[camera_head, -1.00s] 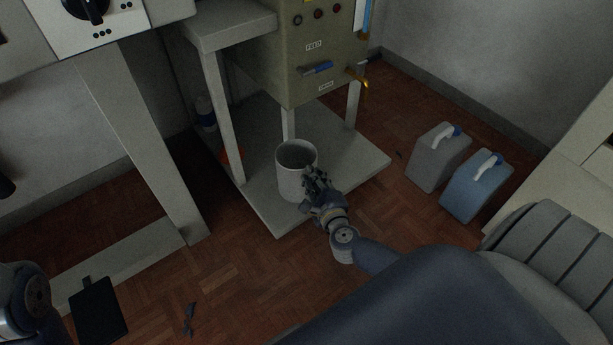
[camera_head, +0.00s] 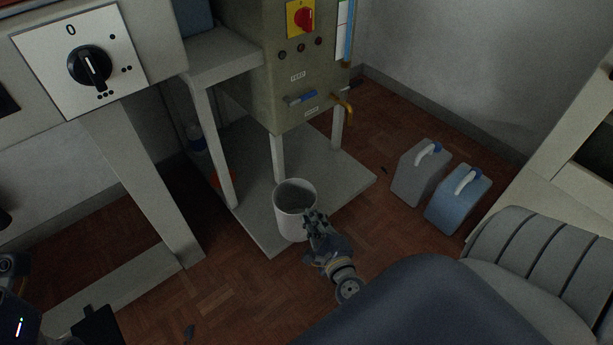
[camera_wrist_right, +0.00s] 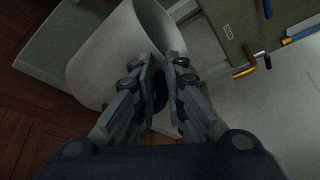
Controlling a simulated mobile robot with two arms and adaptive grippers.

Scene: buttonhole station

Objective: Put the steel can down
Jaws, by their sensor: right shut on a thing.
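The steel can (camera_head: 288,222) is a light grey, open-topped cylinder, upright in the head view over the front edge of the low platform (camera_head: 345,183). I cannot tell whether its base touches the platform. My right gripper (camera_head: 310,217) is shut on the can's near right wall at the rim. In the right wrist view the fingers (camera_wrist_right: 163,75) pinch the wall of the can (camera_wrist_right: 105,55), and its far inside is partly hidden. My left gripper is not in view; only part of my left arm shows at the lower left edge.
A beige machine cabinet (camera_head: 300,90) with a blue handle and brass tap stands on legs behind the can. A grey canister (camera_head: 420,172) and a blue canister (camera_head: 458,198) stand on the floor at right. A table leg (camera_head: 145,180) stands at left.

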